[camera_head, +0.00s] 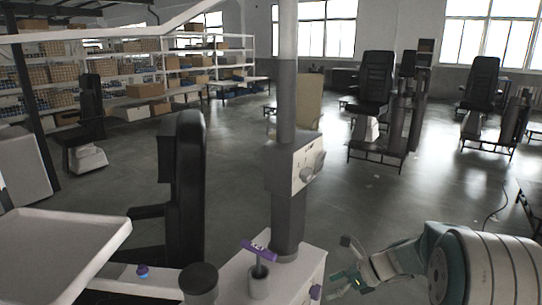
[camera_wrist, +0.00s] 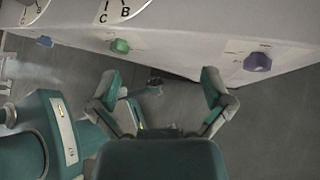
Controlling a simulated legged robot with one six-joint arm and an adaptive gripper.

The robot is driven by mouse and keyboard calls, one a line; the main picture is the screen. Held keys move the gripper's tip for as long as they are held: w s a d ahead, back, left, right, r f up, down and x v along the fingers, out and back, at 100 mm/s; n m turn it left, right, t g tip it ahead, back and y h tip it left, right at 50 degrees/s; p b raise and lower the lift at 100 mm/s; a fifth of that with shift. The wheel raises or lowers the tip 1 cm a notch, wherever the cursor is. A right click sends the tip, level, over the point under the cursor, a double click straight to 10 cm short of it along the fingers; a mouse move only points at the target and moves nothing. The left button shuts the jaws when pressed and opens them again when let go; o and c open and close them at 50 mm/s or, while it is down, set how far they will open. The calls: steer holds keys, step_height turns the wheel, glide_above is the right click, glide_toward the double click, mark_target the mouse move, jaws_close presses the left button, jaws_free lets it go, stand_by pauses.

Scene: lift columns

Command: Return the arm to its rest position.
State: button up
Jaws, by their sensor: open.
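My gripper (camera_head: 347,268) is at the lower right of the head view, just right of the white column base (camera_head: 312,266). In the wrist view my gripper (camera_wrist: 160,88) has its two teal-padded fingers spread wide, with nothing between them. The fingers point toward the lower edge of a light panel (camera_wrist: 190,40) and the dark floor. They appear apart from the panel. My teal and white arm fills the lower right corner of the head view.
The lift column (camera_head: 287,110) carries a box with a dial (camera_head: 308,168). A purple handle (camera_head: 259,250) stands on the base. The panel bears a purple knob (camera_wrist: 258,62), a green knob (camera_wrist: 120,46) and a blue knob (camera_wrist: 45,41). Floor beyond is open, with chairs (camera_head: 375,85) farther back.

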steer(key=s+r+n+t+h, duration=0.2)
steer(key=s+r+n+h, duration=0.3)
steer(key=s+n, duration=0.6)
steer(key=s+r+n+t+h, duration=0.2)
steer(key=s+r+n+h, duration=0.3)
steer(key=s+n, duration=0.7)
steer(key=shift+s+d+r+h, duration=0.2)
steer(key=shift+s+r+h, duration=0.1)
steer(key=shift+s+r, duration=0.95)
steer(key=shift+s+f, duration=0.15)
steer(key=shift+f, duration=0.05)
